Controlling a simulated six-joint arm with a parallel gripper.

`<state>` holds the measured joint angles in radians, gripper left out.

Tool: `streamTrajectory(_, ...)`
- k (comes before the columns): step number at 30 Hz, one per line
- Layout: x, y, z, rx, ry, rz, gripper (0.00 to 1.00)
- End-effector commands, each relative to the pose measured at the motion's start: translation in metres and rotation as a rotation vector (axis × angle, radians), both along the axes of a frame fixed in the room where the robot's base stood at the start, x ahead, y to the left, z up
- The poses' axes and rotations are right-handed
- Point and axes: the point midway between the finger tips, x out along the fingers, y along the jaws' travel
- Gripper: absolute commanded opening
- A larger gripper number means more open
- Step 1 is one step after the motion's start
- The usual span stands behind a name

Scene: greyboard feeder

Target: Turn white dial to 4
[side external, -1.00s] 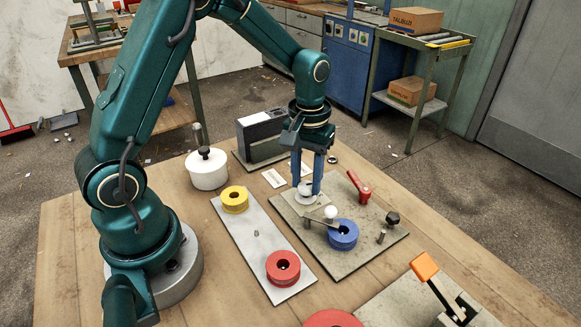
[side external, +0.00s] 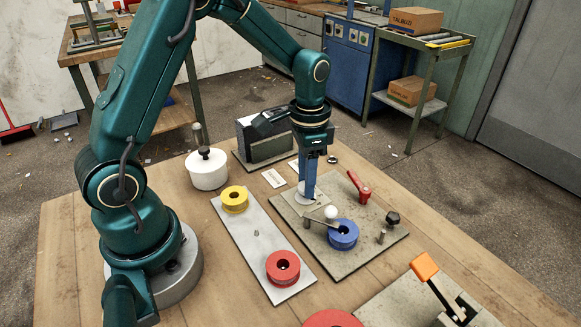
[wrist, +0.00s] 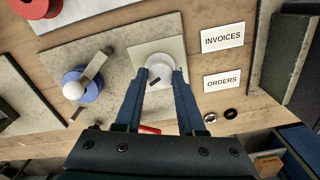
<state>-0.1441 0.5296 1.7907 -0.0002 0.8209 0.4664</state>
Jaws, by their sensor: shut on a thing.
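The white dial (wrist: 158,66) sits on a pale square plate (wrist: 176,47) on the grey board (wrist: 120,50). In the wrist view it lies between my gripper's blue fingertips, and a dark pointer mark shows on its top. My gripper (wrist: 159,80) points down and is shut on the dial. In the side view my gripper (side external: 307,195) stands over the plate with its fingers lined up one behind the other, and they hide most of the dial. I cannot read any numbers around the dial.
A red lever (side external: 360,186), a blue ring (side external: 343,235) with a white-knobbed arm, and a black knob (side external: 393,218) share the board. A yellow ring (side external: 235,199) and a red ring (side external: 283,267) sit on the pale strip. A white pot (side external: 206,170) stands behind.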

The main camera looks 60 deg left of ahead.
Motion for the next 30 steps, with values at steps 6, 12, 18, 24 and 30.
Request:
streamTrajectory(6,-0.0009,-0.0001,0.0009,-0.001,0.003,-0.06,0.0)
streamTrajectory(12,-0.0009,-0.0001,0.0009,-0.001,0.003,-0.079,0.0)
streamTrajectory(18,-0.0009,-0.0001,0.0008,0.0,0.003,-0.08,0.0)
streamTrajectory(24,-0.0008,-0.0001,0.0007,0.0,0.002,-0.079,0.69)
streamTrajectory(30,-0.0004,-0.0001,0.0003,-0.001,0.001,-0.078,0.69)
